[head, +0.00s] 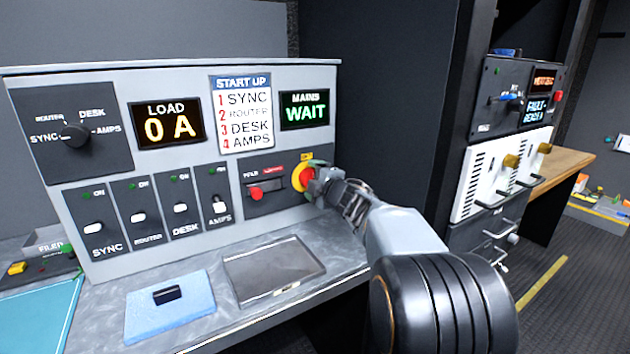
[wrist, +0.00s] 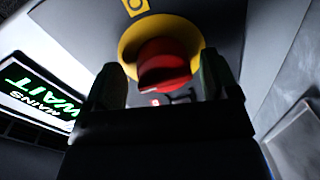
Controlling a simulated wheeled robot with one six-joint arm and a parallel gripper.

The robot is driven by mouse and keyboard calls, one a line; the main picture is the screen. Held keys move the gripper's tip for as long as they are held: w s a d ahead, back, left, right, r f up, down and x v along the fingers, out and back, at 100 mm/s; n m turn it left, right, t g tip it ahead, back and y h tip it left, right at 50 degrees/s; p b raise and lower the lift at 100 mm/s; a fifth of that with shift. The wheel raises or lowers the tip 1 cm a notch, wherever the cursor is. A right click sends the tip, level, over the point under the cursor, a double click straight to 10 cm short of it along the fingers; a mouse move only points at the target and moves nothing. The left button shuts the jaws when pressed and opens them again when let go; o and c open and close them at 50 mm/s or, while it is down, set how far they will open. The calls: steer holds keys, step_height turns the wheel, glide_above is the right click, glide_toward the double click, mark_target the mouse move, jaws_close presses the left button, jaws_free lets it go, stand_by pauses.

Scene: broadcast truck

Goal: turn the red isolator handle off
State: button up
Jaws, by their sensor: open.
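The red isolator handle (head: 305,177) sits on a round yellow plate at the right end of the grey console panel. In the wrist view the red handle (wrist: 163,65) shows large in front of its yellow plate (wrist: 130,42). My gripper (head: 318,182) is at the handle, its fingers open. In the wrist view my gripper's fingers (wrist: 160,85) stand to the left and right of the handle, with the red part between them. I cannot tell whether either finger touches it. My gripper hides part of the handle's right side in the head view.
Left of the handle is a small red control (head: 256,192) on the same dark panel. The MAINS display (head: 305,110) above reads WAIT; the LOAD display (head: 167,123) reads 0 A. Several breaker switches line the panel's lower left. A dark tray (head: 272,270) and blue pad (head: 150,315) lie on the desk.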

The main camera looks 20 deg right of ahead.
steer(key=shift+s, duration=0.1)
steer(key=s+d+p, duration=0.1)
steer(key=s, duration=1.2)
steer(key=shift+s+d+r+p, duration=0.25)
steer(key=shift+s+r+p, duration=0.05)
steer(key=shift+r, duration=0.1)
